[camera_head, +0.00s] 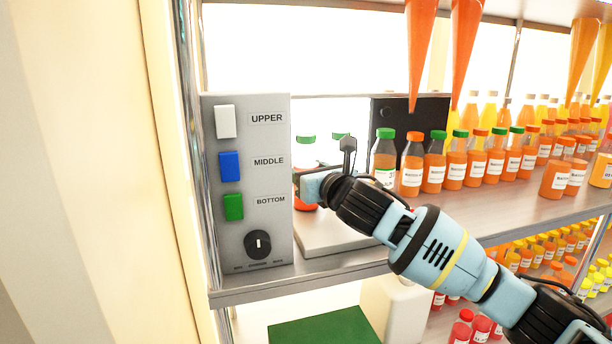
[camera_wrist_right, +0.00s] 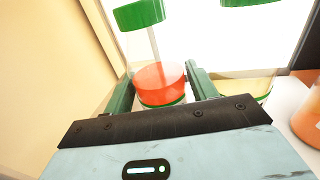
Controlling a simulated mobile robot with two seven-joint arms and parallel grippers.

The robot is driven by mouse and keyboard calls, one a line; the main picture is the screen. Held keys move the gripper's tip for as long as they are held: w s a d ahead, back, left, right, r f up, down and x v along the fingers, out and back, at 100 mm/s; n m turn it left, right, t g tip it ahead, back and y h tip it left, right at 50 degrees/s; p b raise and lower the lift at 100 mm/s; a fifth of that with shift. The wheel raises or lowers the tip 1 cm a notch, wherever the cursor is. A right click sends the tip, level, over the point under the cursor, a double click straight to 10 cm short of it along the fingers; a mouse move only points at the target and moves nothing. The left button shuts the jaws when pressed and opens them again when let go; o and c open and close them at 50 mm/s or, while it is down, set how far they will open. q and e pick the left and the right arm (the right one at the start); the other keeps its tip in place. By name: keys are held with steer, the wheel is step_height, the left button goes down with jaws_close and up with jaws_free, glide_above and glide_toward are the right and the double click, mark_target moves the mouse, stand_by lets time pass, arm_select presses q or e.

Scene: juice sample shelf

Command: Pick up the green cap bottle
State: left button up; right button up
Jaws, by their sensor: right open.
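A clear bottle with a green cap (camera_head: 306,140) and a little orange-red liquid stands on a grey platform (camera_head: 345,240), just right of the control panel. My right gripper (camera_head: 308,187) reaches in from the right at the bottle's lower part and hides some of it. In the right wrist view, my right gripper (camera_wrist_right: 160,78) is open, with its green fingers on both sides of the bottle's orange-red liquid (camera_wrist_right: 158,80). I cannot tell whether they touch it. A second green-capped bottle (camera_head: 340,136) stands to the right, mostly hidden by my arm. My left gripper is not in view.
A grey control panel (camera_head: 248,225) with white, blue and green switches and a knob stands close at left. Several orange juice bottles (camera_head: 453,165) line the shelf at right. Orange cones (camera_head: 420,50) hang above. A black panel (camera_head: 390,110) stands behind.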

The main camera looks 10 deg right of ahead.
steer(key=shift+x, duration=1.15)
steer(key=shift+r, duration=0.1)
steer(key=c, duration=0.8)
steer(key=shift+r, duration=0.15)
step_height(320, 180, up, 18)
steer(key=shift+r, duration=1.85)
